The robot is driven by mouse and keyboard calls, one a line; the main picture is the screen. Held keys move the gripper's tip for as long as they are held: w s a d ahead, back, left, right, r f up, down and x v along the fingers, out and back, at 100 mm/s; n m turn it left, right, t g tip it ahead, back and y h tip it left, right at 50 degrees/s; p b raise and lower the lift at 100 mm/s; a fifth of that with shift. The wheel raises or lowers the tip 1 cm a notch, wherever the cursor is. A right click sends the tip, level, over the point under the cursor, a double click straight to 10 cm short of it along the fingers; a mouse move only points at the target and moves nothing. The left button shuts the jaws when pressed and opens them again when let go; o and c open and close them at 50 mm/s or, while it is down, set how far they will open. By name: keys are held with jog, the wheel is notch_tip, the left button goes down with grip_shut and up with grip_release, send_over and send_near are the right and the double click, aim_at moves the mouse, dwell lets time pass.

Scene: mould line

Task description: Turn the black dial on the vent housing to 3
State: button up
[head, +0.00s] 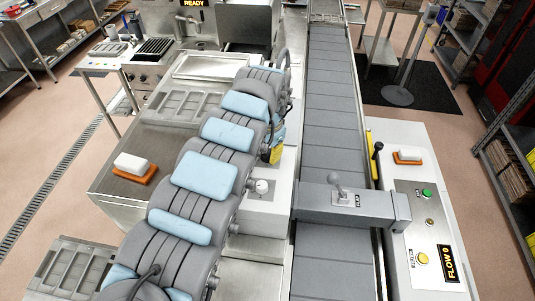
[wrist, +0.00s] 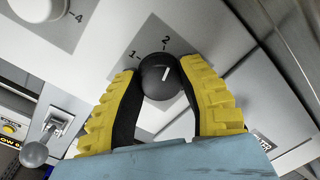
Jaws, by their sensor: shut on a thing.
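The black dial (wrist: 154,82) is on the pale face of the vent housing (wrist: 105,45) in the wrist view. It is round with a white pointer line, which points up at about the printed 2; a 1 is printed to the left. The 3 is not visible. My gripper (wrist: 163,72) has its yellow ridged fingers on both sides of the dial, shut on it. In the head view my arm hides the dial, and only a yellow part of my gripper (head: 277,152) shows beside the white housing (head: 283,185).
A white knob (wrist: 38,6) with a 4 beside it is near the dial. A ball-topped lever (head: 338,182) stands on a grey bridge over the conveyor (head: 331,90). A panel at right has a green button (head: 427,192) and a FLOW 0 display (head: 451,264).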

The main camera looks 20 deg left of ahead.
aim_at(266, 154)
jog(key=m+b, duration=0.1)
jog(key=m, duration=0.1)
jog(key=m+b, duration=0.4)
jog(key=shift+a+f, duration=0.1)
jog(key=shift+f, duration=0.25)
jog(key=shift+r+m+b, duration=0.2)
jog(key=shift+m+b, duration=1.6)
jog(key=shift+m, duration=0.1)
jog(key=shift+r, duration=0.1)
jog(key=o, duration=1.2)
jog(key=shift+a, duration=0.1)
jog(key=shift+r, duration=0.35)
jog(key=r, duration=1.1)
jog(key=shift+s+r, duration=0.15)
jog(key=shift+s, duration=0.15)
